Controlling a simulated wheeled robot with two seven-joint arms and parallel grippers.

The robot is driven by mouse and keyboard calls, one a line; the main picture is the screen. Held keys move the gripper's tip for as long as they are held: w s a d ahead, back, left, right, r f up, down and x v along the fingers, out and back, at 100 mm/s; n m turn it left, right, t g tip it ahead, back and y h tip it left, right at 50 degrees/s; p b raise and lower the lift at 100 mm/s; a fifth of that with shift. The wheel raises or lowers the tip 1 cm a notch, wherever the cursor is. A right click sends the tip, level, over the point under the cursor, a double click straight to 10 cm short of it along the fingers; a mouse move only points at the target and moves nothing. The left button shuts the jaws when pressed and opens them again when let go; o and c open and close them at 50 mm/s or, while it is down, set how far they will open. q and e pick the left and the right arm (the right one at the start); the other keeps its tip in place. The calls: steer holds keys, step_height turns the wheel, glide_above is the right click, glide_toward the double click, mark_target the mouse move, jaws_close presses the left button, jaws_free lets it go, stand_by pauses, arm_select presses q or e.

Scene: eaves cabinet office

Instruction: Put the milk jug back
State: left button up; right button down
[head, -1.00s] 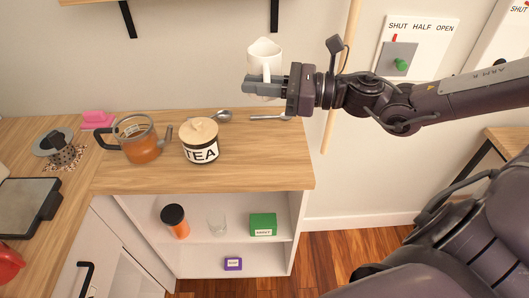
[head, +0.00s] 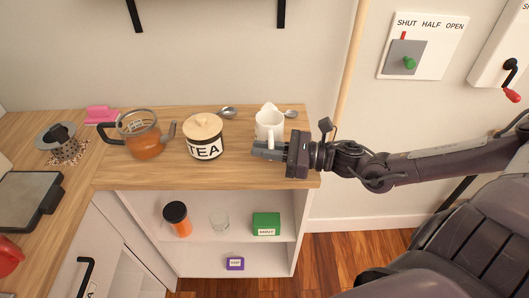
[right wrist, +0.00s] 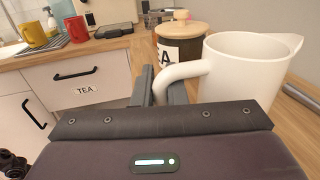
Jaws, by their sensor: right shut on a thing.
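The white milk jug (head: 270,122) is upright at the right end of the wooden counter (head: 230,176), right of the tea canister. I cannot tell for sure whether its base touches the wood. My right gripper (head: 268,150) is shut on the jug's handle. In the right wrist view the jug (right wrist: 240,70) fills the right side, its spout pointing right, and the handle lies between the fingers of the right gripper (right wrist: 165,90). My left gripper is not in view.
Spoons (head: 228,112) lie behind.

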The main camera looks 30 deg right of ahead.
steer(key=shift+f, duration=0.35)
steer(key=c, duration=1.9)
jaws_free()
steer(key=shift+f, duration=0.2)
steer(key=o, duration=0.4)
steer(key=shift+o, duration=0.2)
